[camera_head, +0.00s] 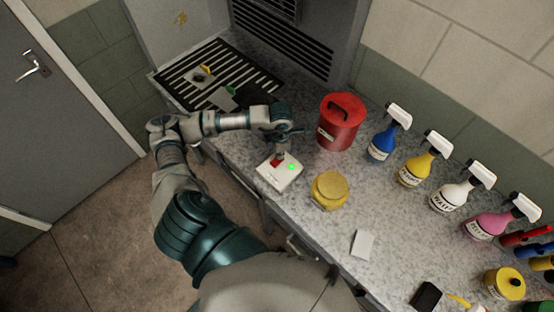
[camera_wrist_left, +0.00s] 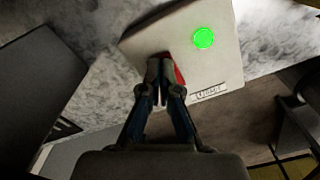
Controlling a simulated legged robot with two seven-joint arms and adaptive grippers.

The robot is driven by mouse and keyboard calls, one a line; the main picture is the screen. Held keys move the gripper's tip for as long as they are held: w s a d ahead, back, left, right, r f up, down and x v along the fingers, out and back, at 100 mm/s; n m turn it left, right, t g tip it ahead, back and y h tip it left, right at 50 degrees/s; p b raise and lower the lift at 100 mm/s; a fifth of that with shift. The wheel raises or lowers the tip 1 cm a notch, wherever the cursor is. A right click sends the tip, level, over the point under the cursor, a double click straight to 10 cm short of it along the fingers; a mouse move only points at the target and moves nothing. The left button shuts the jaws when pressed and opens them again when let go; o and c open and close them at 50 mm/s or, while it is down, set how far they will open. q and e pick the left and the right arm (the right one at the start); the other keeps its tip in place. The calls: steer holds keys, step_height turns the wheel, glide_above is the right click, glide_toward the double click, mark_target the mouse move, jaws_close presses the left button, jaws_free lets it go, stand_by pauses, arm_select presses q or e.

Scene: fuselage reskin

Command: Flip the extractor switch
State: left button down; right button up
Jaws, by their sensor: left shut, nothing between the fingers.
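The extractor switch is a white box (camera_head: 288,180) on the speckled counter, with a red rocker (camera_head: 275,162) and a lit green lamp (camera_head: 292,167). In the left wrist view the white box (camera_wrist_left: 222,62) shows with its green lamp (camera_wrist_left: 203,38) lit and a small label near its edge. My left gripper (camera_head: 279,152) is shut and empty, pointing down at the red rocker. In the left wrist view its fingertips (camera_wrist_left: 160,68) cover much of the red rocker (camera_wrist_left: 179,75); whether they touch it I cannot tell. My right gripper is not in view.
A red can (camera_head: 339,122) stands behind the box and a yellow-lidded jar (camera_head: 329,190) at its right. Several spray bottles line the wall side. A slotted dark grille (camera_head: 225,75) lies at the back left under a grey vented hood. The counter's front edge is close.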

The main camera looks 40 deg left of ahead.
arm_select(q)
steer(key=shift+a+f, duration=0.2)
steer(key=shift+a, duration=0.05)
steer(key=shift+r, duration=0.1)
steer(key=shift+d+r, duration=0.2)
steer(key=shift+d+r+p, duration=0.2)
steer(key=shift+r+p, duration=0.4)
steer(key=shift+r, duration=0.25)
step_height(320, 180, up, 2)
steer(key=shift+r+p, duration=0.15)
steer(key=shift+p, duration=0.45)
steer(key=shift+a+r+p, duration=0.2)
steer(key=shift+r+p, duration=0.4)
steer(key=shift+r, duration=0.7)
steer(key=shift+d, duration=0.1)
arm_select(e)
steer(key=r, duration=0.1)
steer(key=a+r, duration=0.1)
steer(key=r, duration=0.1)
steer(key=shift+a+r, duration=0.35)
